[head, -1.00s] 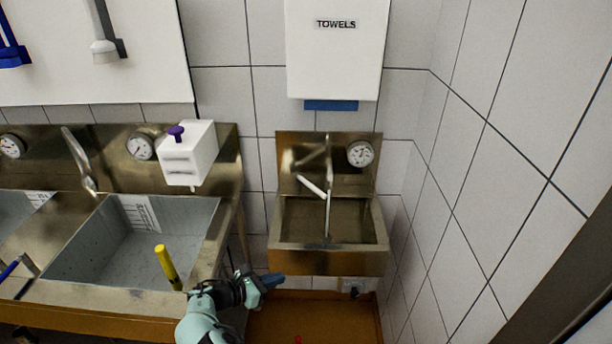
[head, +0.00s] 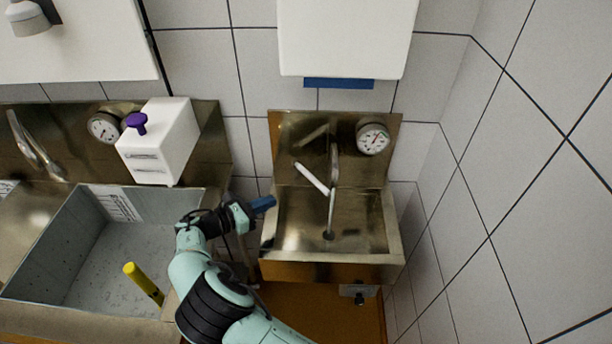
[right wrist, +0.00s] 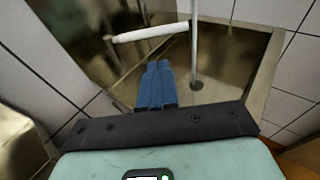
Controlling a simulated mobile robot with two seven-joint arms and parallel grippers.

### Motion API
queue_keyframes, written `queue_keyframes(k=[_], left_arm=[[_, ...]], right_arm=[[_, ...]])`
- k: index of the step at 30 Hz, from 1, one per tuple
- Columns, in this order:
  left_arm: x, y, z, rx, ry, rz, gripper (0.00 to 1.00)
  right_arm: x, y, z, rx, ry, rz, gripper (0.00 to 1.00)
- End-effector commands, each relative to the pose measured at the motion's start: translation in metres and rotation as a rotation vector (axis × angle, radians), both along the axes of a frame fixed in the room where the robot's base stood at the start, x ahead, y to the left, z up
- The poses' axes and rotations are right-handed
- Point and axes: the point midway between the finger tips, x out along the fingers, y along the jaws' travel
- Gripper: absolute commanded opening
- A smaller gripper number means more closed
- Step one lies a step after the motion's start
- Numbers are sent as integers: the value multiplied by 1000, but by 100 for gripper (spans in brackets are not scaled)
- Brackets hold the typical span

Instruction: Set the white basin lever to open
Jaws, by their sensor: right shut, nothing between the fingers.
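The white lever (head: 311,178) is a slim white bar at the tap of the small steel basin (head: 330,270). In the head view it slants from upper left down to lower right. In the right wrist view the white lever (right wrist: 150,33) lies across the top, beyond my fingers. My right gripper (head: 264,204) has blue fingers, shut and empty, at the basin's left edge, below and left of the lever and apart from it. Its fingers also show in the right wrist view (right wrist: 159,66). My left gripper is not in view.
A thin pale column (head: 331,208) runs from the tap to the drain; I cannot tell whether it is water. A gauge (head: 373,137) is on the backsplash. A large sink (head: 100,250) with a yellow handle (head: 143,283) and a white box (head: 160,140) are left. Tiled wall stands right.

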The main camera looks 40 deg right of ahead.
Motion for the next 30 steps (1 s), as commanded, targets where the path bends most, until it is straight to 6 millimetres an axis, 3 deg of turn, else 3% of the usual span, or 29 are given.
queue_keyframes(k=[8, 21, 30], left_arm=[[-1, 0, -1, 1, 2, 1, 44], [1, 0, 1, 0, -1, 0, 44], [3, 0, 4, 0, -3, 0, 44]], right_arm=[[-1, -24, -6, -1, 2, -4, 0], [-1, -112, -22, -1, 1, -3, 0], [-1, -137, -28, 0, 0, 0, 0]])
